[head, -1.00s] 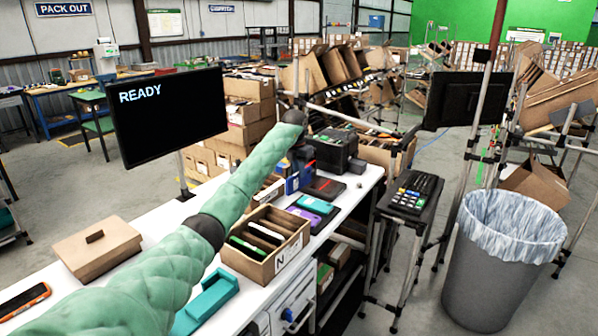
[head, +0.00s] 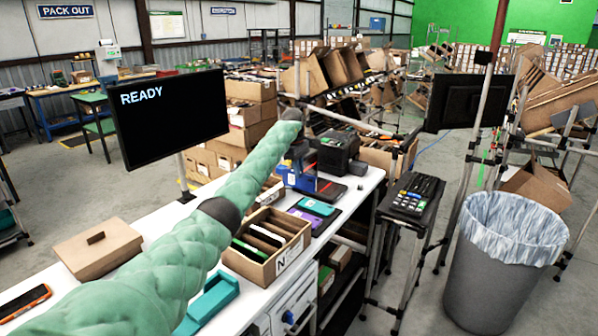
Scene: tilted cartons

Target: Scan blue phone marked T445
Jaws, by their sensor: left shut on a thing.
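My left arm reaches across the white table from the lower left. Its gripper (head: 299,168) is at the far part of the table, small and partly hidden by its own wrist. It is shut on a blue thing (head: 293,180) that looks like the blue phone; its marking cannot be read. A red glow (head: 323,185) shows on a dark pad (head: 333,193) just right of it. The monitor (head: 168,117) reads READY. My right gripper is not in view.
A teal phone (head: 316,206) and a purple phone (head: 304,217) lie nearer on a dark tray. A cardboard box (head: 259,267) holds several phones. A black printer (head: 338,152) stands behind the pad.

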